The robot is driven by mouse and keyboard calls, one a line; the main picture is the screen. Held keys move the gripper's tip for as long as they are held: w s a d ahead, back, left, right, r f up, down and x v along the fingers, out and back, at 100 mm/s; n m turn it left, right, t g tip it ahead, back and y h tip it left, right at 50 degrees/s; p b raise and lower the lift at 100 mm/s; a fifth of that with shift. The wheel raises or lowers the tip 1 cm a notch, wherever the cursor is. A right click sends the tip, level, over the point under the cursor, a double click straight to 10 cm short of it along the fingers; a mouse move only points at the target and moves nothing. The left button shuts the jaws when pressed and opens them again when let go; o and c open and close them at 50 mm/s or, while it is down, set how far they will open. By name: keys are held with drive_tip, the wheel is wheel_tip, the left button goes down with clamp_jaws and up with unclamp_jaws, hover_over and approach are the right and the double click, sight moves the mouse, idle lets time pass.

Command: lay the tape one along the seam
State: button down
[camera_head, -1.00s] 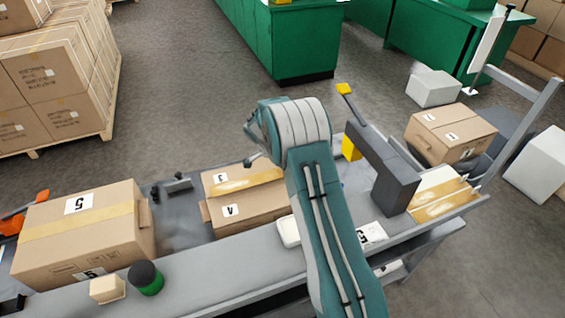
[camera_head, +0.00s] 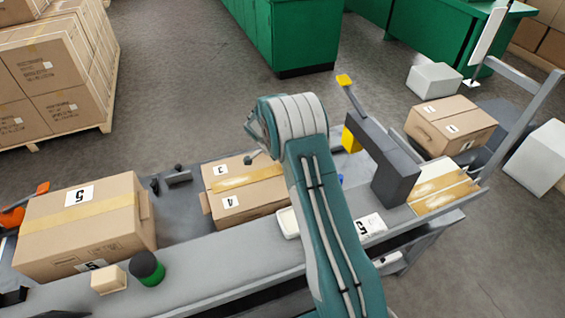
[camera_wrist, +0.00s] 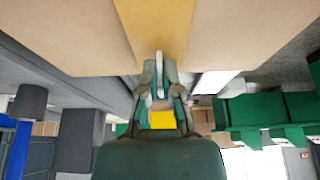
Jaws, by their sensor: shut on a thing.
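In the wrist view my gripper (camera_wrist: 160,78) is shut on a thin pale piece (camera_wrist: 159,63), with its tip against or close to a yellow-brown tape strip (camera_wrist: 157,25) on a cardboard box (camera_wrist: 235,35). I cannot tell whether they touch. In the head view the middle box (camera_head: 251,207), labelled 3 and 4, lies on the grey bench with a tape strip (camera_head: 248,178) across its top. My arm hides my gripper and the box's right end there.
A taped box (camera_head: 100,235) labelled 5 stands left. A dark arch (camera_head: 385,165) with a yellow handle (camera_head: 345,82) stands right of my arm. Another box (camera_head: 450,125) lies far right.

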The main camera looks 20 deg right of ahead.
drive_tip(key=c, duration=0.7)
unclamp_jaws()
drive_tip(key=v, duration=1.2)
